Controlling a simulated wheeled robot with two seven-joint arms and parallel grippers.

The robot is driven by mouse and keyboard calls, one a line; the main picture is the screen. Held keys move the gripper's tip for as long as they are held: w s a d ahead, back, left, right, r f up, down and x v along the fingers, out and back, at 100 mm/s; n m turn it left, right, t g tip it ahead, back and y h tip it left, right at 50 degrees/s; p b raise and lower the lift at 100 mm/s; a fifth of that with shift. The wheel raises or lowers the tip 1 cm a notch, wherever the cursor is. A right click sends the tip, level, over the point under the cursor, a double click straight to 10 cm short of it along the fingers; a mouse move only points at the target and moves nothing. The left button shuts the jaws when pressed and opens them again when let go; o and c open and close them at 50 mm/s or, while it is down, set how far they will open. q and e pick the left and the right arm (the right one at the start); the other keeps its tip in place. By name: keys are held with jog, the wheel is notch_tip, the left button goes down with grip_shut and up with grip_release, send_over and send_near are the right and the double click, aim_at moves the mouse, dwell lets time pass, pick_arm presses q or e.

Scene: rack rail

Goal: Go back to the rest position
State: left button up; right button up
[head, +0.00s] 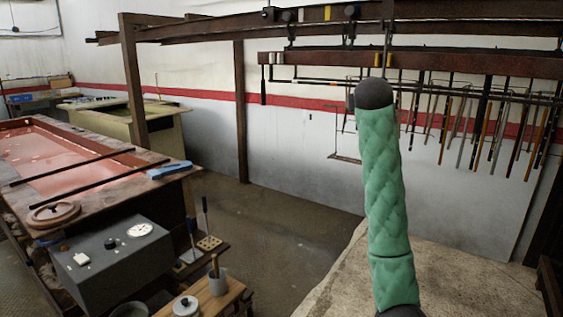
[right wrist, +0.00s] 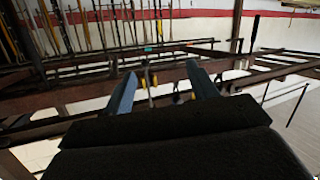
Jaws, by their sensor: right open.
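My right gripper (right wrist: 161,70) shows in the right wrist view with its two blue fingers apart, so it is open. A rail beam (right wrist: 75,95) crosses behind the fingers, and small yellow-marked hangers (right wrist: 148,78) show in the gap between them. I cannot tell how far off they are; nothing looks gripped. In the head view a green padded arm of mine stands raised in front of the rack rail (head: 300,59), its dark upper end just below the rail. The right gripper cannot be made out there. My left gripper is in neither view.
Several long rods (head: 482,125) hang from the rack at the right. Overhead beams (head: 220,30) run on posts (head: 135,85). At the left are a vat of pink liquid (head: 60,165), a grey control box (head: 110,255) and a wooden stand (head: 205,298). Open floor (head: 270,215) lies in the middle.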

jog(key=s+a+f+n+g+y, duration=0.1)
jog(key=s+a+f+y, duration=0.15)
jog(key=s+f, duration=0.85)
jog(key=s+a+f+n+g+y, duration=0.15)
jog(key=s+a+f, duration=0.35)
jog(key=f, duration=0.9)
jog(key=s+a+f+n+g+y, duration=0.1)
jog(key=s+a+f+g, duration=0.1)
jog(key=s+f, duration=0.95)
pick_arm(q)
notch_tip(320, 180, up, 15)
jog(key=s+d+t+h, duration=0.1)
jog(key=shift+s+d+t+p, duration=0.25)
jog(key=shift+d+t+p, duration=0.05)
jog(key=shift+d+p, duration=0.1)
pick_arm(e)
jog(key=s+a+f+g, duration=0.1)
jog(key=s+f+g, duration=0.7)
jog(key=s+f, duration=2.3)
jog(key=s, duration=0.3)
jog(key=shift+s+a+f+y, duration=0.15)
jog(key=shift+s+f+y, duration=0.15)
jog(key=shift+y, duration=0.1)
